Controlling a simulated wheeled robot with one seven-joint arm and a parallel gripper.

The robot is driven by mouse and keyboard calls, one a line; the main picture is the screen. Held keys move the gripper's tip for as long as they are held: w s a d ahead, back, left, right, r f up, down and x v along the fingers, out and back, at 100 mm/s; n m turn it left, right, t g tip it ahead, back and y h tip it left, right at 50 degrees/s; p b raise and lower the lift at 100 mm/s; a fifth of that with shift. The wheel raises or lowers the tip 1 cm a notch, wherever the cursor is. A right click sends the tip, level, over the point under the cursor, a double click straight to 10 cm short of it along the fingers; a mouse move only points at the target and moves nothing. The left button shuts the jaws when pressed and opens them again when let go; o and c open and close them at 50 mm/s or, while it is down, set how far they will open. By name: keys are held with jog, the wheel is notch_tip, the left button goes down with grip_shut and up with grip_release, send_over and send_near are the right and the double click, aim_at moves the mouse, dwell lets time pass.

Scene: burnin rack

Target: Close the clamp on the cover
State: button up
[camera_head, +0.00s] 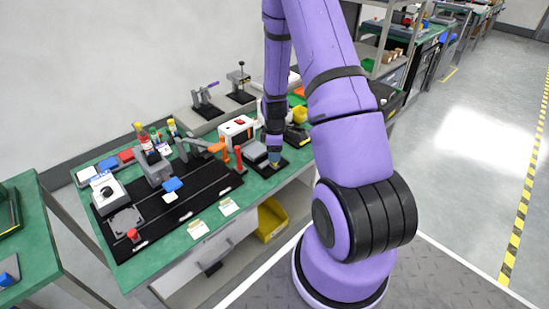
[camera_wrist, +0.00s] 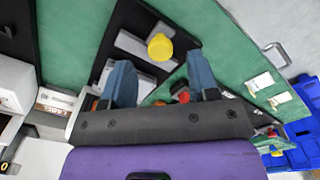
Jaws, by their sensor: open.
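My gripper (camera_wrist: 162,83) is open, its two blue fingers apart with nothing seen held between them. In the wrist view, a yellow round knob (camera_wrist: 160,47) sits on a grey bar-like part over a black base plate (camera_wrist: 128,18), beyond the fingertips. I cannot tell surely whether this is the clamp, nor its angle. In the head view, my gripper (camera_head: 274,152) points down over the black base (camera_head: 267,170) with a grey block (camera_head: 254,151), which may be the cover. The arm and fingers hide part of this station.
Two lever fixtures (camera_head: 205,99) (camera_head: 240,82) are at the back.

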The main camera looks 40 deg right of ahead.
jog(key=shift+f, duration=1.55)
